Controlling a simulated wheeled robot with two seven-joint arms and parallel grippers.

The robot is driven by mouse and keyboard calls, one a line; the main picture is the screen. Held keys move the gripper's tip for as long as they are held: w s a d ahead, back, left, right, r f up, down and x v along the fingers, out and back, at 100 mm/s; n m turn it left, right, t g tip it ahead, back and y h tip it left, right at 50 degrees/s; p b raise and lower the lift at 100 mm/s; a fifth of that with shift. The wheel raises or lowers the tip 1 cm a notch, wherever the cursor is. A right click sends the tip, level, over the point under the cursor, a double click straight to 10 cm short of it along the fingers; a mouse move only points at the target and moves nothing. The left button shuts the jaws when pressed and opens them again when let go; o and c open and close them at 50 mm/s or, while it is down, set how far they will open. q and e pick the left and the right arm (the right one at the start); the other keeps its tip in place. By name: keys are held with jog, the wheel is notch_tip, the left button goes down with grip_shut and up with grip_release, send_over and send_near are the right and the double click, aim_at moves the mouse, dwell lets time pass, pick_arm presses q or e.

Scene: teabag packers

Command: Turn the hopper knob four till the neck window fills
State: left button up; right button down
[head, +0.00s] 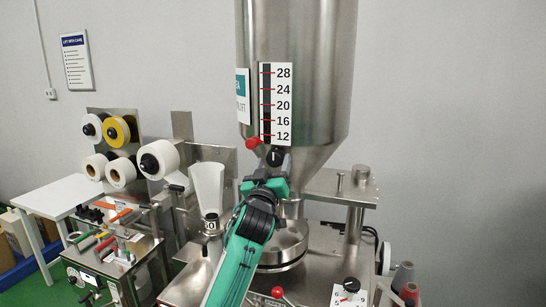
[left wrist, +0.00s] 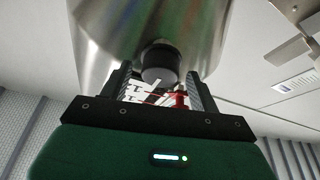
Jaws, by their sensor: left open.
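The steel hopper (head: 320,60) stands at the centre of the head view, with a scale plate (head: 277,105) marked 12 to 28 beside a dark strip. A small black knob (head: 276,152) shows below the plate. My left gripper (head: 274,167) is at the knob, open. In the left wrist view, a black round knob (left wrist: 158,60) with a grey face lies between the two finger tips (left wrist: 159,78), with gaps visible on both sides. A red ball handle (head: 253,143) is just left of my gripper. The hopper neck is partly behind my arm, and I cannot make out its window.
White and yellow reels (head: 118,131) are further left. A steel shelf (head: 335,188) with a post is on the right. A red ball (head: 277,292) and a white dotted box (head: 347,296) are low in front.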

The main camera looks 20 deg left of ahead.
pick_arm(q)
jog(key=shift+w+r, duration=0.1)
jog(key=shift+w, duration=0.2)
jog(key=c, duration=0.9)
jog(key=shift+c, duration=0.3)
